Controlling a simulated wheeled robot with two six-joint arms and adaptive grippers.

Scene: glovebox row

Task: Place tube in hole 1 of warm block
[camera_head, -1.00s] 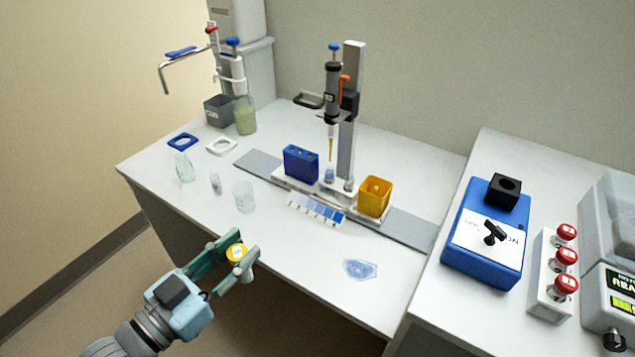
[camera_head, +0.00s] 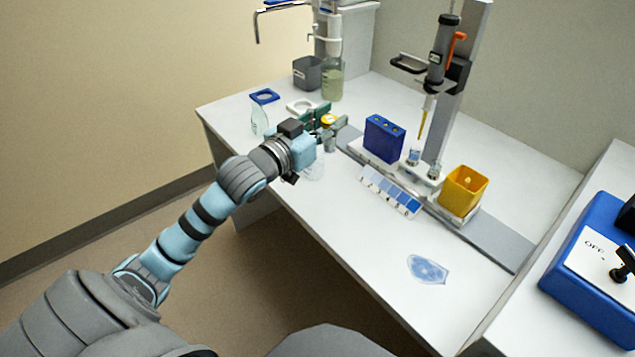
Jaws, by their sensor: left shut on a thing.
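My left gripper (camera_head: 328,124) is over the far left part of the white bench, shut on a small yellow-capped thing. Only its round yellow cap (camera_head: 328,119) shows clearly; the fingers hide its body, so I cannot tell if it is a tube. A dark blue block with holes in its top (camera_head: 384,138) stands upright on the grey strip, right of the gripper. I cannot tell whether it is the warm block. Small clear vessels (camera_head: 414,156) stand beneath the pipette. My right gripper is not in view.
A pipette stand (camera_head: 460,85) and yellow bin (camera_head: 463,190) stand right of the block. A blue device marked OFF (camera_head: 595,265) is at right. The front bench is mostly clear.

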